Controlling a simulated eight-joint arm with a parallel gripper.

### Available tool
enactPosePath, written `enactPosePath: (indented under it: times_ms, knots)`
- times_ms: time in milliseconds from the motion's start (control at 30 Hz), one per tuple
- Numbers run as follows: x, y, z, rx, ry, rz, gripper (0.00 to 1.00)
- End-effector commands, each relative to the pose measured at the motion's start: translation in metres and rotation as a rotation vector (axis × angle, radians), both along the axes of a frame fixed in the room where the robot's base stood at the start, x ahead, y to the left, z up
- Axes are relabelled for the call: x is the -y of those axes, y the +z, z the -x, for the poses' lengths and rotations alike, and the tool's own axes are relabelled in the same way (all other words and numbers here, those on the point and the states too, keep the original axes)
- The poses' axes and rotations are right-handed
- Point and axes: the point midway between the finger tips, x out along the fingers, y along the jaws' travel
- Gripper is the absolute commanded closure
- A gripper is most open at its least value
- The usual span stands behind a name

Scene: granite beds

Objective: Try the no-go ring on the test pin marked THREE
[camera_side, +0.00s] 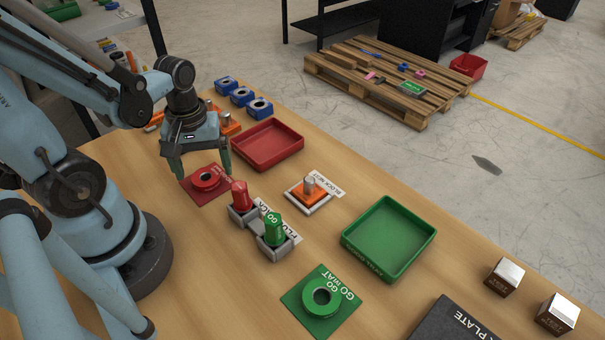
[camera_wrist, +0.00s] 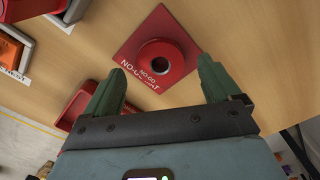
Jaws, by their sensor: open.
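The red no-go ring (camera_side: 207,179) lies flat on a red square mat (camera_side: 190,190). In the wrist view the ring (camera_wrist: 176,58), with its dark centre hole, sits on the mat lettered NO-GO MAT (camera_wrist: 160,22). My gripper (camera_side: 204,167) is open above the mat, its green fingers either side of the ring and apart from it. In the wrist view the open fingers (camera_wrist: 160,67) show nothing between them in their grip. A grey pin (camera_side: 308,184) stands upright on an orange block in the tray labelled BLOCK NEST (camera_side: 322,203). I cannot read THREE on any pin.
Red and green plug gauges (camera_side: 240,196) stand in grey holders right of the mat. A red tray (camera_side: 267,146), green tray (camera_side: 388,237) and green ring on its mat (camera_side: 322,298) lie around. Blue blocks (camera_side: 241,96) and orange blocks are behind. Open wood lies between.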

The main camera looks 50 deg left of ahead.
Motion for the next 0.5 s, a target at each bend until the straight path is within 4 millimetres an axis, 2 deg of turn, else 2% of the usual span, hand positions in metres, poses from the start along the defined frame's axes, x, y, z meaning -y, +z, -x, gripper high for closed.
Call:
enactPosePath:
  times_ms: [200, 500]
  knots:
    - [0.0, -0.013, 0.0, 0.001, 0.0, 0.001, 0.1]
    - [0.0, -0.017, 0.0, 0.001, 0.0, 0.001, 0.1]
